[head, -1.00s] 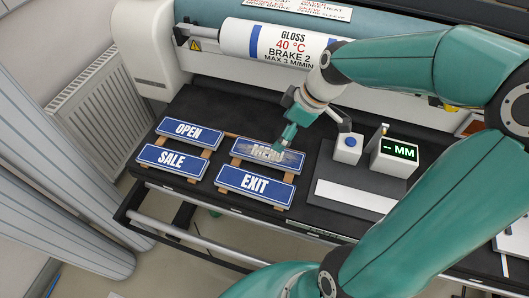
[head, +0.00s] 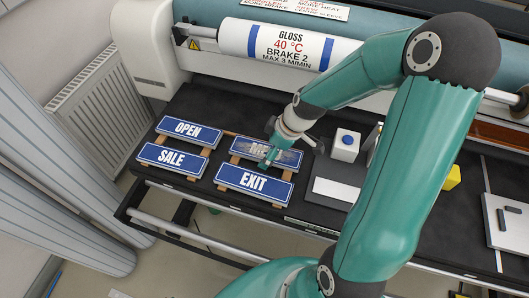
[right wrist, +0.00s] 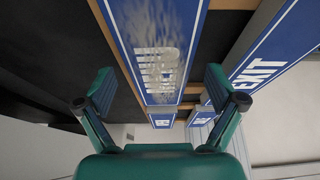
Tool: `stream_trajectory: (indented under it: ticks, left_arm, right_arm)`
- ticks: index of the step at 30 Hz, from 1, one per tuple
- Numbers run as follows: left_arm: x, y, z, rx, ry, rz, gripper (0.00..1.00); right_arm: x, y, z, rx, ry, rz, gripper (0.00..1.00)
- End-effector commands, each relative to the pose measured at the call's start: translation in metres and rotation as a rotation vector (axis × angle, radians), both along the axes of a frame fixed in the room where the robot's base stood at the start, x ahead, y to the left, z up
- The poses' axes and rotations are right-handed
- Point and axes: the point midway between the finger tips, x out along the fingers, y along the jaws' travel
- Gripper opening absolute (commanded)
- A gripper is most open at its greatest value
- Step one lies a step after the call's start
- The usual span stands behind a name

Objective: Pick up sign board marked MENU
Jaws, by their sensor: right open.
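The MENU sign board (head: 241,147) is blue with a white border and lies on wooden slats at the back right of a group of signs. A greyish smear covers part of its lettering, and my right gripper hides part of the word. My right gripper (head: 269,156) is open over the right half of this board. In the right wrist view the MENU board (right wrist: 160,85) runs lengthwise between the two open fingers (right wrist: 159,98), which show apart from its edges. Whether the fingertips reach down beside it I cannot tell. My left gripper is not in view.
A white box with a blue button (head: 346,146) stands to the right. A roller machine (head: 290,43) runs behind.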

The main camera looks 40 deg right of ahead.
Motion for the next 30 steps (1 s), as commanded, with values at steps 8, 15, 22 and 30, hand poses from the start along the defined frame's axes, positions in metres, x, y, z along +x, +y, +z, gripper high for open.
stream_trajectory:
  ticks: [8,15,22,30]
  left_arm:
    - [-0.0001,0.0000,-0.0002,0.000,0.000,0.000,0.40]
    - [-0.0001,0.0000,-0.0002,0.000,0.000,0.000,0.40]
    - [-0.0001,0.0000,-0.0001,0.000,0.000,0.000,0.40]
    - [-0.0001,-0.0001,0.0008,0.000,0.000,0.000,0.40]
  right_arm:
    - [0.0002,0.0002,0.0002,0.000,0.000,0.001,0.75]
    - [0.0003,0.0005,0.0003,-0.001,0.000,0.002,0.35]
    - [0.0006,0.0007,0.0006,0.000,-0.001,0.002,0.27]
    - [0.0018,0.0008,0.0098,-0.002,-0.004,0.004,0.27]
